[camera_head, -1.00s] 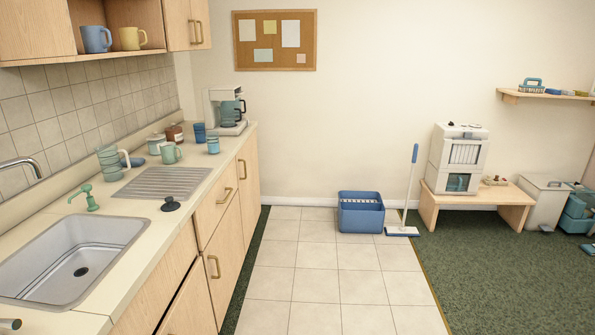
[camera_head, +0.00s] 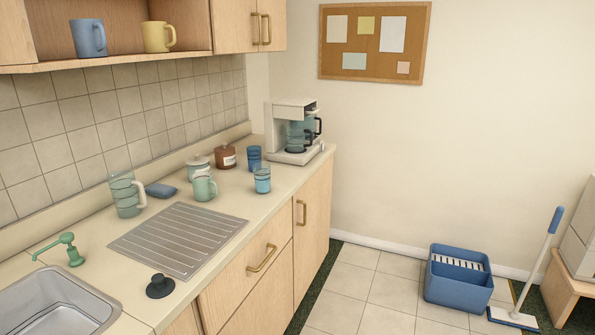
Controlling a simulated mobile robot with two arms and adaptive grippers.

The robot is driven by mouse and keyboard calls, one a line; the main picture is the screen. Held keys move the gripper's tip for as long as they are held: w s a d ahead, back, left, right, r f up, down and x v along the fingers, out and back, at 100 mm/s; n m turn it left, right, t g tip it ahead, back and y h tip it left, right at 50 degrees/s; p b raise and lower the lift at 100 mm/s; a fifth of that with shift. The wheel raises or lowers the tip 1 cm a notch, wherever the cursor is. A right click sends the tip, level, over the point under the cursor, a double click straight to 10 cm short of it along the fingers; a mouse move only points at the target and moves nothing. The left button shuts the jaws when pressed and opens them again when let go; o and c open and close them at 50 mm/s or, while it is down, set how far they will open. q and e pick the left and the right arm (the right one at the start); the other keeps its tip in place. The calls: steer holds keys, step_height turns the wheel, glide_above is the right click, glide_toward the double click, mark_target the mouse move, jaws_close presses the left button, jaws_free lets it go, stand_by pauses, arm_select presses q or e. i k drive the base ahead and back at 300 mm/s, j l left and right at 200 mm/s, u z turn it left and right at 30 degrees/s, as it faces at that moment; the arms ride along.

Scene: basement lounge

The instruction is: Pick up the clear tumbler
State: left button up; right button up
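A see-through tumbler (camera_head: 263,180) with a blue tint stands upright near the front edge of the counter (camera_head: 285,195), in the middle of the view. A darker blue tumbler (camera_head: 254,158) stands just behind it. A tall pale green, see-through vessel (camera_head: 126,195) with a handle, perhaps stacked mugs, stands farther left by the drainboard. I cannot tell for certain which is the clear tumbler; the blue-tinted one looks most like it. Neither of my grippers is in view.
A pale green mug (camera_head: 204,187), lidded jar (camera_head: 198,168), brown jar (camera_head: 226,157) and coffee maker (camera_head: 292,140) share the counter. A drainboard (camera_head: 178,240), black stopper (camera_head: 160,286) and sink (camera_head: 55,305) are nearer. A blue bucket (camera_head: 458,283) and mop (camera_head: 513,316) stand on the floor.

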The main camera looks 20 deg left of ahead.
mark_target(262, 170)
steer(key=i+l+u, duration=0.15)
steer(key=i, duration=1.05)
